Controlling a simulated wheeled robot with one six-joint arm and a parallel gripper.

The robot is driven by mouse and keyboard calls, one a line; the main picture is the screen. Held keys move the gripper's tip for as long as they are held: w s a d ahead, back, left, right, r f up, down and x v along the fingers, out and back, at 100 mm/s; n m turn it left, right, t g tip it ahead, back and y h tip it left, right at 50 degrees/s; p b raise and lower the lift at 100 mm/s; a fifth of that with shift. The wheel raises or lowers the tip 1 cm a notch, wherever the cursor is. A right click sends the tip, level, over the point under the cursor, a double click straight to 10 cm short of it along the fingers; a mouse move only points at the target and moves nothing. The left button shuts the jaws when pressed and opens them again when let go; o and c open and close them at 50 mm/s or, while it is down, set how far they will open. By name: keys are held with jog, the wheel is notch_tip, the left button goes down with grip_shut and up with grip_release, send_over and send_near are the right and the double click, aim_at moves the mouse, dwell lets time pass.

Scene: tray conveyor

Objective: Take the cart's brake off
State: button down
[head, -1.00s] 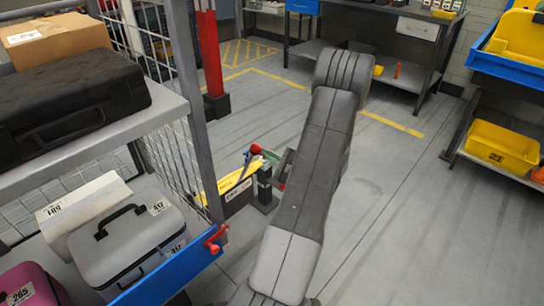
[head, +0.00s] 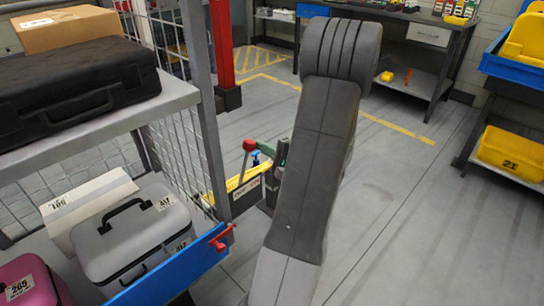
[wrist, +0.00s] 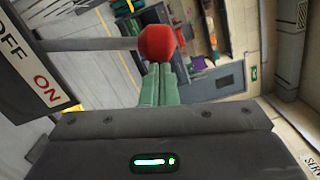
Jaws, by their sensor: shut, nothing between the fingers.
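The brake lever has a red ball knob (head: 249,145) on a grey rod. It stands by a yellow-edged label plate (head: 246,188) at the cart's end. In the wrist view the knob (wrist: 158,43) is just beyond my gripper's (wrist: 161,72) fingertips, with the rod (wrist: 90,45) running left. The label plate (wrist: 30,65) reads OFF and ON there. My gripper's green fingers are shut together with nothing between them; their tips overlap the knob's lower edge in the picture, and contact is not clear. In the head view my arm partly hides the gripper.
The cart carries a black case (head: 75,95), a cardboard box (head: 68,30), a grey case (head: 135,235) and a pink case (head: 35,285). Its blue edge (head: 175,270) has a red latch (head: 222,240). Open floor lies right of my arm.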

aim_at(249, 151)
jog(key=s+a+n+b, duration=0.1)
jog(key=s+a+r+n+b, duration=0.1)
jog(key=s+a+n+b, duration=0.1)
jog(key=s+a, duration=0.1)
jog(key=shift+r, duration=0.4)
jog(key=shift+s+a+r+b, duration=0.25)
jog(key=shift+s+a+b, duration=0.35)
jog(key=shift+s+a, duration=0.1)
jog(key=shift+s, duration=0.1)
